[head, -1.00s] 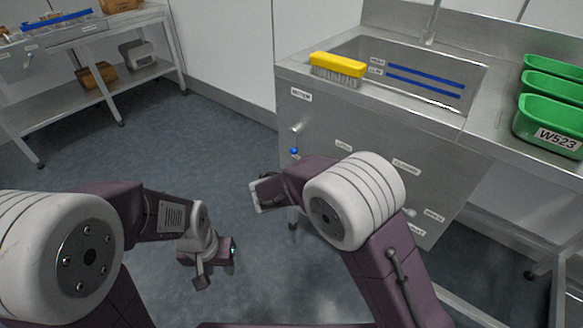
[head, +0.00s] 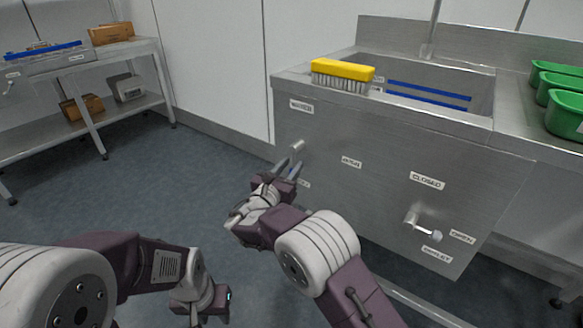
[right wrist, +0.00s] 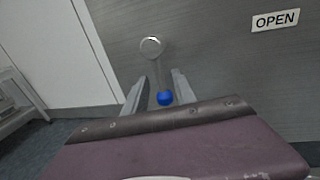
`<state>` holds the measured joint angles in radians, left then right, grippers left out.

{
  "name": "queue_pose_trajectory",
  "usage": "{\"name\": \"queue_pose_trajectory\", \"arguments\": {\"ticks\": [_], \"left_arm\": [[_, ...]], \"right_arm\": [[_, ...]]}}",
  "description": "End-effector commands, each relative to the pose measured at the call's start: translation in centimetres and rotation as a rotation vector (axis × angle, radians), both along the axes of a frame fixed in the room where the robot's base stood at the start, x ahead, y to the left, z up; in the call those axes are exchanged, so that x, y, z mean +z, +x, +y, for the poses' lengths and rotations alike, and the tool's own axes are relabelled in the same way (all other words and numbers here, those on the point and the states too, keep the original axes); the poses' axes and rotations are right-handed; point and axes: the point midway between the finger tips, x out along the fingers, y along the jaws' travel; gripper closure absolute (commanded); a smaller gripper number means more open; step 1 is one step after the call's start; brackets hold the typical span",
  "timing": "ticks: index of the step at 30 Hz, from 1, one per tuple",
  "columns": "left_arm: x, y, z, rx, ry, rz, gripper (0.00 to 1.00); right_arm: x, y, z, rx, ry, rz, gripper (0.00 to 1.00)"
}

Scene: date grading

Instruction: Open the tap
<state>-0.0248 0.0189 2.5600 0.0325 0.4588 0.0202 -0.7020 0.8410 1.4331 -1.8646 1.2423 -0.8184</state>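The tap is a metal lever with a blue ball tip on the left of the steel sink front. In the right wrist view its round pivot (right wrist: 152,46) is at the top and the lever hangs down to the blue ball (right wrist: 164,98). In the head view the pivot (head: 297,146) shows above my right gripper (head: 291,170), which hides much of the lever. My right gripper is open, a finger on either side of the lever's lower end; I cannot tell whether they touch it. An "OPEN" label (right wrist: 275,20) is right of the pivot. My left gripper (head: 203,306) is low at left.
A second lever (head: 425,225) with a pale knob sits lower right, near a "CLOSED" label (head: 427,180). A yellow brush (head: 342,74) rests on the sink rim (head: 440,117). Green bins (head: 566,112) stand at right. A steel bench (head: 120,52) stands far left. Floor between is clear.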

Motion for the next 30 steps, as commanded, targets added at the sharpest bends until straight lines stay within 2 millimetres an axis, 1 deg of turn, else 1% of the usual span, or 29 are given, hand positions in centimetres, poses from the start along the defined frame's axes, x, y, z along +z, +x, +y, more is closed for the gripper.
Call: {"name": "queue_pose_trajectory", "arguments": {"ticks": [3,9,10,11,12,13,30], "left_arm": [[-0.01,0.0,0.0,0.0,0.0,0.0,0.64],[-0.01,0.0,0.0,0.0,0.0,0.0,0.64],[-0.01,0.0,0.0,0.0,0.0,0.0,0.64],[-0.01,0.0,0.0,0.0,0.0,0.0,0.64],[-0.01,0.0,0.0,0.0,0.0,0.0,0.64],[-0.01,0.0,0.0,0.0,0.0,0.0,0.64],[-0.02,0.0,0.0,0.0,0.0,0.0,0.64]], "right_arm": [[-0.01,0.58,-0.31,-0.001,-0.001,0.0,0.68],[0.0,0.61,-0.3,0.0,-0.001,0.0,0.68],[0.0,0.61,-0.3,0.0,0.0,0.0,0.74],[-0.01,0.6,-0.3,0.0,0.0,0.0,0.82],[0.0,0.6,-0.3,0.0,0.0,0.0,0.93],[0.0,0.59,-0.29,0.0,0.0,0.0,1.0],[-0.02,0.56,-0.28,0.0,0.0,0.001,1.0]]}}
